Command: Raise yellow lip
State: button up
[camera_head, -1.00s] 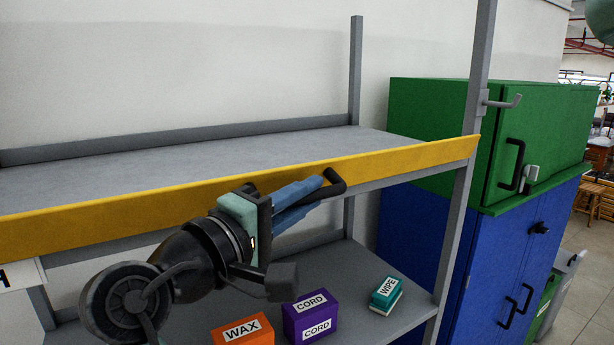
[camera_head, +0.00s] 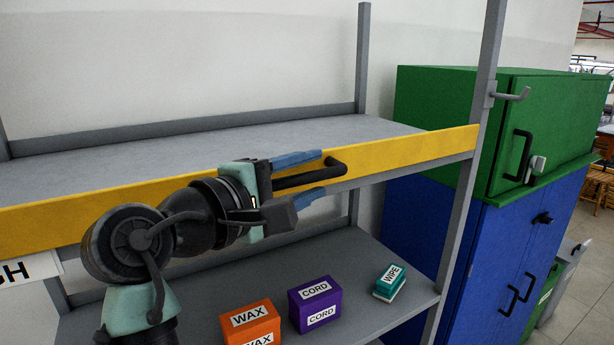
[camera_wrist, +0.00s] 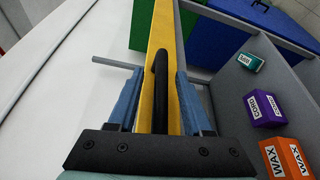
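The yellow lip (camera_head: 400,152) is a long bar along the front edge of the upper shelf, and it also shows in the wrist view (camera_wrist: 157,40). A black handle (camera_head: 332,167) sticks out from its front; in the wrist view the handle (camera_wrist: 161,75) runs between my fingers. My gripper (camera_head: 316,174) is open in front of the lip, with one blue finger above the handle and one below it. Gaps show between the handle and both fingers in the wrist view. My arm hides part of the lip at the left.
On the lower shelf stand an orange WAX box (camera_head: 250,322), a purple CORD box (camera_head: 314,304) and a teal WIPE box (camera_head: 389,283). The upper shelf (camera_head: 230,143) is bare. A shelf post (camera_head: 473,170) and a green and blue cabinet (camera_head: 450,220) stand to the right.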

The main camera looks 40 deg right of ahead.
jog(key=shift+f, duration=0.1)
jog(key=shift+a+b, duration=0.35)
jog(key=s+a+r+b, duration=0.1)
jog(key=a+b, duration=0.5)
jog(key=a, duration=0.6)
jog(key=shift+s, duration=0.5)
